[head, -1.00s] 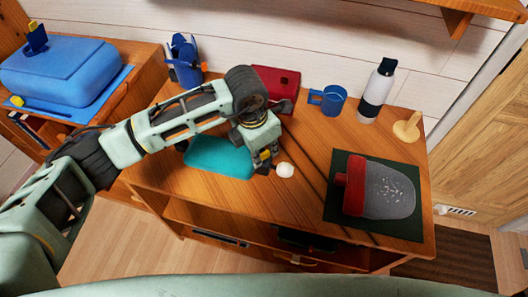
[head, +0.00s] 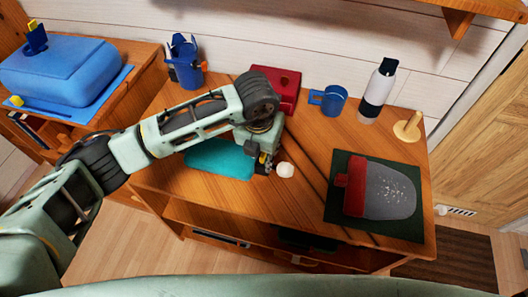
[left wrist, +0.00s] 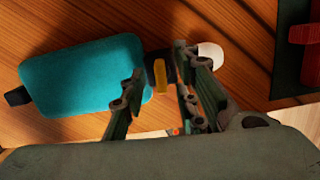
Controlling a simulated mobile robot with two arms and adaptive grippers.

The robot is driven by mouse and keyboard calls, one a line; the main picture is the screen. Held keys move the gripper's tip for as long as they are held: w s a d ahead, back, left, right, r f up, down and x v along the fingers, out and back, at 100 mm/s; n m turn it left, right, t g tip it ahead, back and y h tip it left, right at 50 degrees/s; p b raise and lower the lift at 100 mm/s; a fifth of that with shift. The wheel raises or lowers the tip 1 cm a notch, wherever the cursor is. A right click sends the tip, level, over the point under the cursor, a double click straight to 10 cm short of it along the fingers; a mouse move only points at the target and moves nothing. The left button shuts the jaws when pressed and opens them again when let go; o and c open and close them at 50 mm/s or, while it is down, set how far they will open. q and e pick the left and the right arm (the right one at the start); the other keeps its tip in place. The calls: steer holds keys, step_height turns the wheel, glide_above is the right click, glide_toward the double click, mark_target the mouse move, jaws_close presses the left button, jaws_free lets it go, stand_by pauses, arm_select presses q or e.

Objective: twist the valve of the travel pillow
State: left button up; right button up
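The travel pillow is a teal rounded block (head: 219,161) lying flat on the wooden desk. In the left wrist view the pillow (left wrist: 85,75) has a dark neck with a yellow piece (left wrist: 160,75) on its right end, probably the valve. A white round knob (head: 285,170) sits just right of it; it also shows in the left wrist view (left wrist: 211,54). My left gripper (head: 266,162) points down at the pillow's right end. Its fingers are apart in the left wrist view (left wrist: 158,68), either side of the yellow piece. Contact cannot be told. My right gripper is not in view.
Behind stand a blue holder (head: 187,68), a red box (head: 280,88), a blue mug (head: 331,100), a bottle (head: 377,92) and a wooden stand (head: 408,127). A grey and red item (head: 380,190) lies on a dark green mat (head: 345,222) at right. The desk front is mostly clear.

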arm_select(q)
steer(key=shift+r, duration=0.1)
steer(key=r+p, duration=0.2)
steer(key=r, duration=0.1)
steer(key=r+p, duration=0.1)
steer(key=r, duration=0.1)
steer(key=shift+s+r, duration=0.1)
steer(key=shift+s, duration=0.2)
steer(key=shift+s+a+r, duration=0.1)
steer(key=shift+s+r, duration=0.05)
steer(key=shift+r, duration=0.25)
